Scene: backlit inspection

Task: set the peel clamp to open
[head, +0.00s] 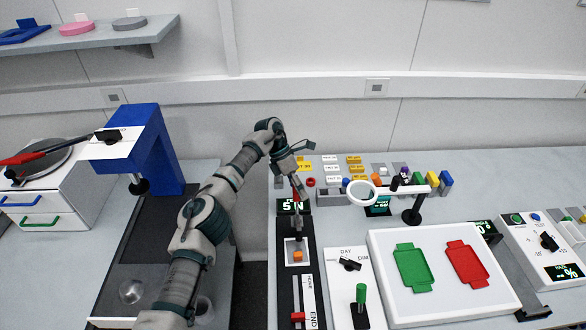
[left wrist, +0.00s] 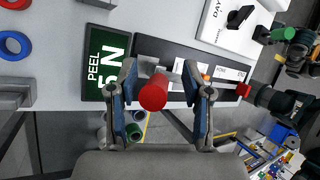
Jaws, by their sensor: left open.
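The PEEL display reading 5 N (head: 293,206) stands at the far end of a black strip panel in the bench's middle; it also shows in the left wrist view (left wrist: 104,65). A red cylindrical handle (left wrist: 153,92) rises from the panel beside this display, seen nearly end-on. My left gripper (head: 298,188) is over the panel, pointing down. In the left wrist view its open fingers (left wrist: 165,92) stand on either side of the red handle, with gaps visible. An orange piece (head: 297,257) sits in a white window of the panel. I see no label giving the clamp's position.
A HOME/END slider with a red knob (head: 298,316) lies nearer. To the right are a DAY/DIM dial (head: 349,263), a green-knobbed lever (head: 360,296), a ring magnifier (head: 362,193) and a white panel (head: 385,312) with green and red trays. A blue press frame (head: 160,140) stands left.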

